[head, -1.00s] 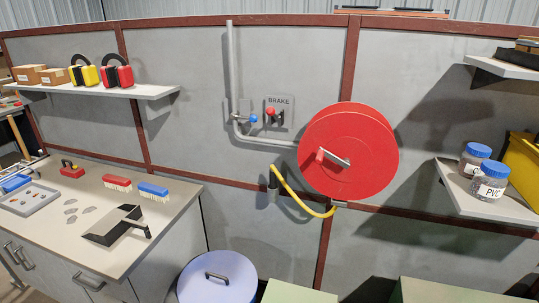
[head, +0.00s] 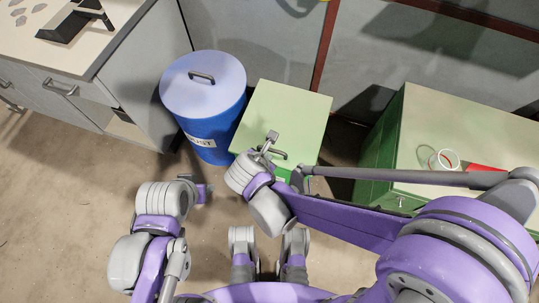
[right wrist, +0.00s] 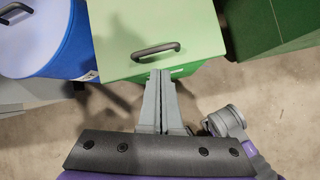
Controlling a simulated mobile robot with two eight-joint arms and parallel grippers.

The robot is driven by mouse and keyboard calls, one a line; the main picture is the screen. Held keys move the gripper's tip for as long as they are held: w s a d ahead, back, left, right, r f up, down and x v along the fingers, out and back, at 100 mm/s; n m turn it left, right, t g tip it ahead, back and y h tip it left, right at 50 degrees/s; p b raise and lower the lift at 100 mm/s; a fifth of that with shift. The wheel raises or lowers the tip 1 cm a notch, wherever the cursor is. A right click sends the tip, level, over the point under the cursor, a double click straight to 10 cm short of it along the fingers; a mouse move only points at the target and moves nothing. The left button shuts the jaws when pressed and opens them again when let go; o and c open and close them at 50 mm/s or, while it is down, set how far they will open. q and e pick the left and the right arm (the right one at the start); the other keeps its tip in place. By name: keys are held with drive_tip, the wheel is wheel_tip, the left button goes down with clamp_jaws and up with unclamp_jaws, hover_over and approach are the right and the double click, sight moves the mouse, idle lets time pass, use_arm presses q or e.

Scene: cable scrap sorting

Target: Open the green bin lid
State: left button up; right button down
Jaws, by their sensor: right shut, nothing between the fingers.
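The green bin has a pale green lid (head: 292,108), which lies flat and closed. A dark bar handle (right wrist: 155,49) sits near the lid's front edge. My right gripper (head: 271,137) is over the front of the lid, close to the handle. In the right wrist view its fingers (right wrist: 161,73) are shut and empty, pointing at the handle from the front side; I cannot tell whether they touch it. My left gripper (head: 205,193) is low, in front of the blue bin and away from the green one; its jaws are not clear.
A blue bin (head: 210,125) with a handled lid stands close left of the green bin. A dark green cabinet (head: 440,125) stands to the right with a white ring (head: 444,160) on top. A workbench (head: 90,45) is at the upper left. The floor (head: 60,210) at left is clear.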

drive_tip(key=w+f+n+b, duration=0.1)
drive_tip(key=w+f, duration=0.1)
drive_tip(key=f, duration=0.2)
drive_tip(key=w+a+f+n+b, duration=0.1)
drive_tip(key=w+f, duration=0.1)
drive_tip(key=f, duration=0.2)
drive_tip(key=w+f+n+b, duration=0.2)
drive_tip(key=f, duration=0.2)
drive_tip(key=shift+w+a+t, duration=0.1)
drive_tip(key=shift+a+t, duration=0.15)
drive_tip(key=shift+t, duration=0.15)
use_arm(q)
drive_tip(key=s+x, duration=0.1)
drive_tip(key=x, duration=0.5)
drive_tip(key=shift+s+d+f, duration=0.15)
drive_tip(key=shift+d+f, duration=0.15)
use_arm(e)
drive_tip(key=shift+r, duration=0.1)
